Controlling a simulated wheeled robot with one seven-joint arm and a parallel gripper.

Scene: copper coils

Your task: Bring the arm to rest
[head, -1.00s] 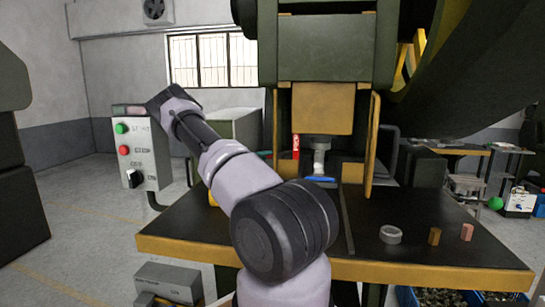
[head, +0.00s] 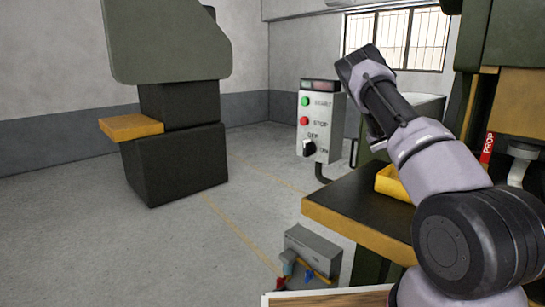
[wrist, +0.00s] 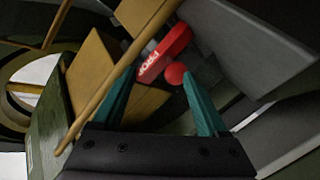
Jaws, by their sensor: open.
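My arm (head: 430,150) shows in the head view, rising from the bottom right and bending up and left to a dark joint. My gripper is hidden in the head view. In the wrist view my gripper (wrist: 160,74) has its two teal fingers apart, with nothing held between them. Beyond the fingertips is a red block marked PROP (wrist: 168,50) with a red ball (wrist: 176,74) beside it. A red PROP piece also shows at the press in the head view (head: 487,148).
The green press (head: 515,40) stands at the right over a dark table with a yellow edge (head: 360,230). A yellow tray (head: 392,184) sits on it. A control box (head: 320,125) stands left of my arm. A grey floor box (head: 314,254) is below. Open floor lies left.

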